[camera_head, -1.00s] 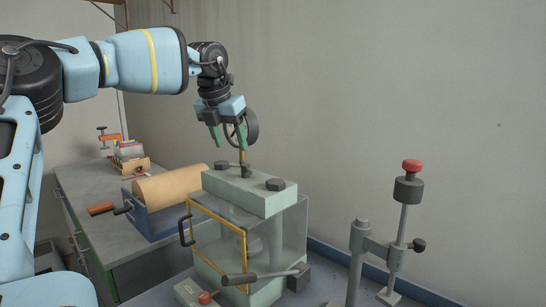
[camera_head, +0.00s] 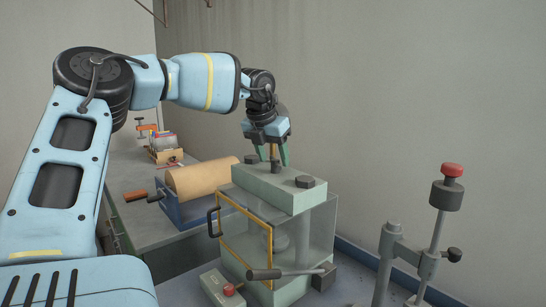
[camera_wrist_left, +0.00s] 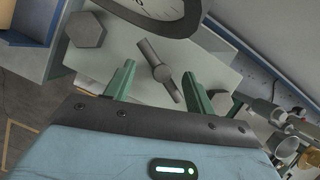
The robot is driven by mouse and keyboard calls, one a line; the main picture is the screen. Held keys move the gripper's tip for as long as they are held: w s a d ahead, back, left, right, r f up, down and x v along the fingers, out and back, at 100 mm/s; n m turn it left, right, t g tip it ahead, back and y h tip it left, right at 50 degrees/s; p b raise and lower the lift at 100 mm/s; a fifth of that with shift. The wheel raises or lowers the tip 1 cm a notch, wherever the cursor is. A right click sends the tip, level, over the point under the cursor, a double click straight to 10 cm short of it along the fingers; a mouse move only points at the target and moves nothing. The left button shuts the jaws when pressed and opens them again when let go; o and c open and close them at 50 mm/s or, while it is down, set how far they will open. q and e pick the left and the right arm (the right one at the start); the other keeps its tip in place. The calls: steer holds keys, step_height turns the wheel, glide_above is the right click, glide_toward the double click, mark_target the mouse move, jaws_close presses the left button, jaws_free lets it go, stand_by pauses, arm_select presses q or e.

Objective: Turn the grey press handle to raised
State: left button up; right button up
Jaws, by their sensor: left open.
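The press has a pale green top block (camera_head: 272,190) above a clear guarded chamber. A small grey bar handle on a round hub (camera_head: 275,168) stands on that block; in the left wrist view the bar (camera_wrist_left: 172,87) lies slantwise. A second lever with a dark grip (camera_head: 264,274) lies nearly level, low at the press front. I cannot tell which of the two is the named handle. My left gripper (camera_head: 274,159) points down over the block, open. Its green fingers (camera_wrist_left: 159,73) appear on either side of the small bar; contact cannot be told. My right gripper is out of view.
A dial gauge (camera_wrist_left: 160,12) rises close behind my left gripper. Dark hex nuts (camera_head: 305,181) sit on the block. A yellow-framed door (camera_head: 245,235) is at the front. A stand with a red knob (camera_head: 453,170) is at right; a tan roll (camera_head: 200,179) lies left.

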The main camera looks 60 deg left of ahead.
arm_select(q)
steer(key=shift+w+f, duration=0.15)
steer(key=shift+f, duration=0.2)
steer(key=shift+c, duration=0.4)
jaws_close()
steer(key=shift+a+r, duration=0.1)
steer(key=shift+r, duration=0.05)
stand_by(0.9)
steer(key=shift+o, duration=0.4)
jaws_free()
